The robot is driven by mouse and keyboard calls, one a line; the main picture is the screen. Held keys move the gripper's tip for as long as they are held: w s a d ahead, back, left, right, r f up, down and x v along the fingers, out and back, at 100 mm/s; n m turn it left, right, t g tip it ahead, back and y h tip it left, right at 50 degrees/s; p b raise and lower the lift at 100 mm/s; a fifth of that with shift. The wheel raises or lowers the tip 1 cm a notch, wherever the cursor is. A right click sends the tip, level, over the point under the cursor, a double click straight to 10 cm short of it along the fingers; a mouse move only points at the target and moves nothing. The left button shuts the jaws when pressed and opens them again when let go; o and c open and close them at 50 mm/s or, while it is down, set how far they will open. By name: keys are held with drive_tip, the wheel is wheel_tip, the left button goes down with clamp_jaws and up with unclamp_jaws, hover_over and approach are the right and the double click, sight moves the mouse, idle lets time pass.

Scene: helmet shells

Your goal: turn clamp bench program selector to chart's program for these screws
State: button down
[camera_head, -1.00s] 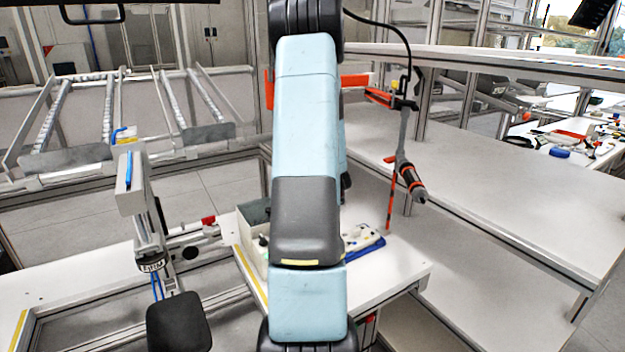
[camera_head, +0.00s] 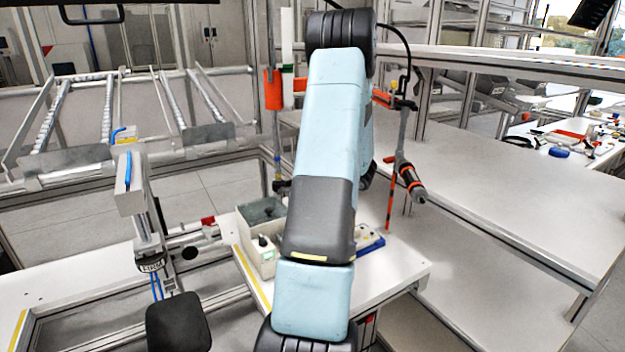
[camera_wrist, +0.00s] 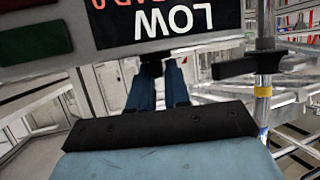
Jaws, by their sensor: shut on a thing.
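In the wrist view, my gripper (camera_wrist: 158,72) has two dark blue fingers reaching up to the underside of a grey panel. They are shut on a small dark part there, mostly hidden by the panel edge, so its shape is unclear. The panel has a black label (camera_wrist: 165,22) reading "LOW" upside down, with cut-off red letters above it. In the head view, my arm hides the gripper. A dark band (camera_head: 151,264) reading "FIRM" is on the clamp stand (camera_head: 130,185) at left. I cannot pick out the screws or chart.
A grey bin (camera_head: 262,212) and a small white box with a black knob (camera_head: 262,255) stand on the white bench left of my arm. An orange-and-black hanging tool (camera_head: 409,180) is close to its right. The right shelf (camera_head: 500,190) is bare.

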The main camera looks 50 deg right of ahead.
drive_tip(key=shift+a+f+n+y, duration=0.1)
drive_tip(key=shift+f+n+y, duration=0.3)
drive_tip(key=shift+y, duration=0.2)
drive_tip(key=c, duration=1.2)
unclamp_jaws()
drive_tip(key=shift+w+r, duration=0.1)
drive_tip(key=shift+r, duration=0.1)
drive_tip(key=shift+r, duration=0.55)
drive_tip(key=s+a+r, duration=0.3)
drive_tip(key=r, duration=0.1)
drive_tip(key=s+a+r, duration=0.3)
drive_tip(key=s, duration=0.1)
drive_tip(key=s+a+r, duration=0.2)
drive_tip(key=s+r, duration=0.1)
drive_tip(key=r, duration=0.1)
drive_tip(key=shift+s+a+r, duration=0.35)
drive_tip(key=shift+a, duration=0.05)
